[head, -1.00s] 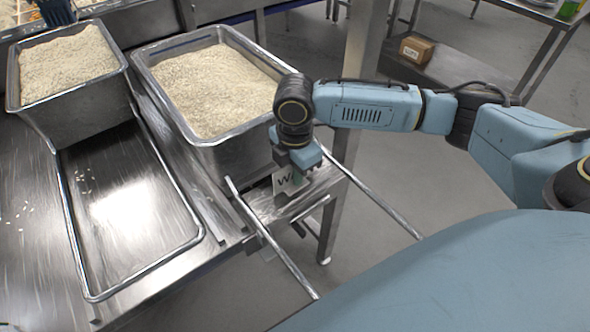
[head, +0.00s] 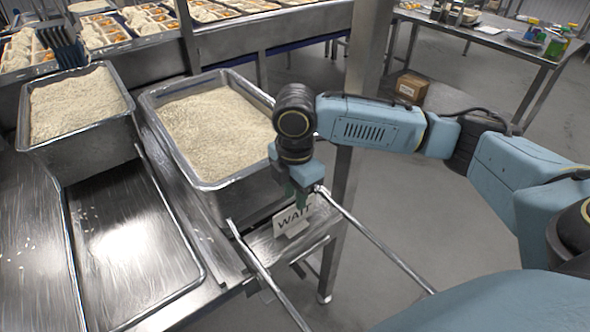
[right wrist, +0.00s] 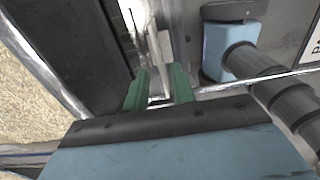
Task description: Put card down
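A white card (head: 294,219) reading "WAIT" stands nearly upright on the narrow metal ledge (head: 262,244) in front of the right rice pan. My right gripper (head: 302,198) is at the card's top right edge, its green fingers pointing down and overlapping the card in the head view. In the right wrist view, the green fingers of the right gripper (right wrist: 158,84) are apart, and a thin pale edge, likely the card (right wrist: 162,50), shows just beyond the gap between them. Contact with the card is hard to make out. My left gripper is not in view.
Two deep metal pans of rice (head: 143,97) (head: 125,137) stand at the back. Metal rails (head: 378,244) extend from the ledge. A small box (head: 412,88) sits on a shelf behind, beyond open floor.

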